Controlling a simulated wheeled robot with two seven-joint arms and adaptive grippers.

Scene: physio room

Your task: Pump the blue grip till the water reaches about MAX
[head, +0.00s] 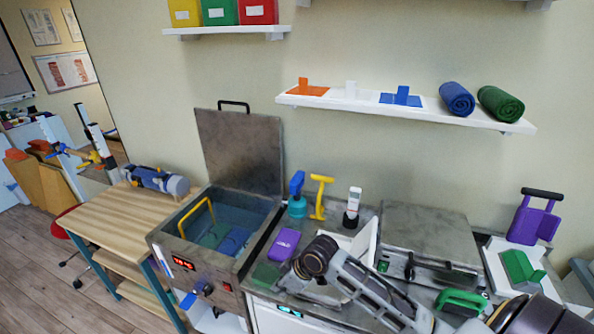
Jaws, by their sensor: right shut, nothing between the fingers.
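A blue grip (297,182) stands upright on a teal body (298,207) behind the bath's right rear corner. The metal water bath (240,262) has its lid raised, with blue-green water (235,215) inside. I cannot make out a MAX mark or the exact water level. My right arm comes in from the lower right. Its gripper (292,274) is low over the counter, right of the bath and apart from the blue grip. It is shut and empty, partly hidden by its own wrist. My left gripper is not in view.
A yellow handle (320,196) and a white bottle-like device (353,206) stand beside the blue grip. A purple object (285,244) lies on the counter. A yellow handle (197,216) is in the bath. A wooden table (125,209) is at left. A shelf (407,112) hangs above.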

